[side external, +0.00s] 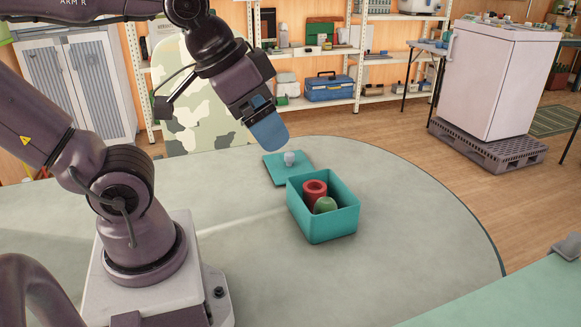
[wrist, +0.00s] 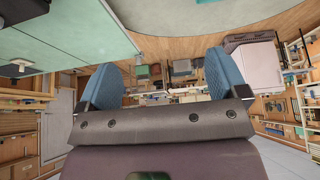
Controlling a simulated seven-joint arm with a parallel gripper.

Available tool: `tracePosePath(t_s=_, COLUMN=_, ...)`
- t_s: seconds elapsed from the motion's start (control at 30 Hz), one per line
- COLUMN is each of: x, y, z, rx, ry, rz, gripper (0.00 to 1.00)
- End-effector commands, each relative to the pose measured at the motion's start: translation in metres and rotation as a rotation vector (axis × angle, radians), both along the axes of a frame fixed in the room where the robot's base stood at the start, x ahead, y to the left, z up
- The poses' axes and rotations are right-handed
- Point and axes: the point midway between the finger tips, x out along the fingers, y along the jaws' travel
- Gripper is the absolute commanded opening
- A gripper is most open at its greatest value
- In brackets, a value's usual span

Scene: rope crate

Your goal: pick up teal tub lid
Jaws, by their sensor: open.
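The teal tub lid (side external: 276,173) lies flat on the round table, just behind the teal tub, with a pale grey knob (side external: 289,158) on top. The open teal tub (side external: 332,222) holds a red ring-shaped thing (side external: 314,193) and a green round thing (side external: 325,205). My gripper (side external: 270,135) hangs in the air above and a little to the left of the lid, clear of it. In the wrist view my gripper (wrist: 160,85) shows two blue fingers spread wide with nothing between them. The lid and tub are not seen in the wrist view.
The pale round table (side external: 400,220) is clear around the tub and lid. A second teal surface (side external: 510,295) is at the front right. A camouflage-patterned chair back (side external: 195,110) stands behind the table, and shelves with a blue toolbox (side external: 330,88) are farther back.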

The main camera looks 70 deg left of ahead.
Motion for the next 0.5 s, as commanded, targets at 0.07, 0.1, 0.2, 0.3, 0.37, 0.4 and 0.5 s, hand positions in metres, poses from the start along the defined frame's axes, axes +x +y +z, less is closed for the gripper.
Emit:
tracePosePath(t_s=0.07, x=0.0, y=0.0, z=0.0, rx=0.0, ry=0.0, rz=0.0, gripper=0.74)
tracePosePath(t_s=0.1, x=0.0, y=0.0, z=0.0, rx=0.0, ry=0.0, rz=0.0, gripper=0.65)
tracePosePath(t_s=0.2, x=0.0, y=0.0, z=0.0, rx=0.0, ry=0.0, rz=-0.001, gripper=0.63)
tracePosePath(t_s=0.3, x=0.0, y=0.0, z=0.0, rx=0.0, ry=0.0, rz=-0.001, gripper=0.63)
tracePosePath(t_s=0.37, x=0.0, y=0.0, z=0.0, rx=0.0, ry=0.0, rz=0.001, gripper=0.63)
tracePosePath(t_s=0.4, x=0.0, y=0.002, z=0.0, rx=0.001, ry=0.0, rz=0.009, gripper=0.63)
tracePosePath(t_s=0.5, x=0.003, y=0.012, z=-0.01, rx=-0.001, ry=0.053, rz=0.059, gripper=0.63)
